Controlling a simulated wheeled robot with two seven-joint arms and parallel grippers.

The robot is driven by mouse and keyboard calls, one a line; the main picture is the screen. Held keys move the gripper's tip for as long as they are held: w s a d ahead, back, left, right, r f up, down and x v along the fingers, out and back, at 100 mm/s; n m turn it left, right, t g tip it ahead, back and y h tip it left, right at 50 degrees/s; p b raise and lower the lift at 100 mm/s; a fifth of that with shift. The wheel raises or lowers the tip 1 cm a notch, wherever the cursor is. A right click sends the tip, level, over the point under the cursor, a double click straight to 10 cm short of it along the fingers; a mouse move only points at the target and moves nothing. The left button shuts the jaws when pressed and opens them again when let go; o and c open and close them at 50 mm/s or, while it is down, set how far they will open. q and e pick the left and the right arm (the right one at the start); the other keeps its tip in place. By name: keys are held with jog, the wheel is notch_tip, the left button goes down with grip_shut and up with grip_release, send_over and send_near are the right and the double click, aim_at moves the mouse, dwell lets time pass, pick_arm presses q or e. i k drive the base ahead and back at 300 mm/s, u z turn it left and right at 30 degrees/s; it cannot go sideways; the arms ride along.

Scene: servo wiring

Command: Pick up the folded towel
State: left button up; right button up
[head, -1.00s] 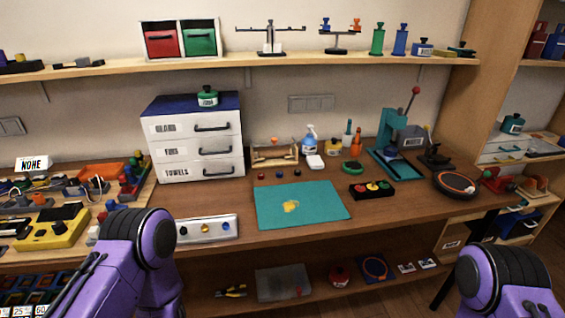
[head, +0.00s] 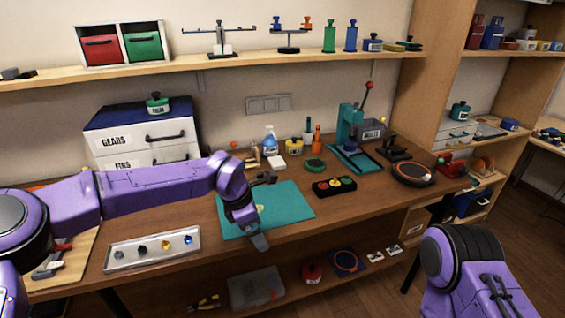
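I see no thing that is clearly a folded towel. A small white flat item (head: 276,162) lies in front of the blue spray bottle (head: 270,141); I cannot tell whether it is cloth. A white drawer unit (head: 140,135) stands at the back left with its visible drawers shut; my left arm hides its lowest part. My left gripper (head: 259,242) hangs over the front edge of the teal mat (head: 290,205), pointing down. Its fingers are too small to judge, and I see nothing held. My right arm shows at the lower right, but its gripper is out of view.
A tray with knobs (head: 152,249) lies at the front left. A three-button box (head: 334,187), a teal press (head: 350,135) and a round dark pad (head: 412,174) stand to the right. A lower shelf (head: 300,265) holds a grey box (head: 256,288). The front right tabletop is fairly clear.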

aim_at(277, 162)
jog(key=u, duration=0.05)
jog(key=i, duration=1.4)
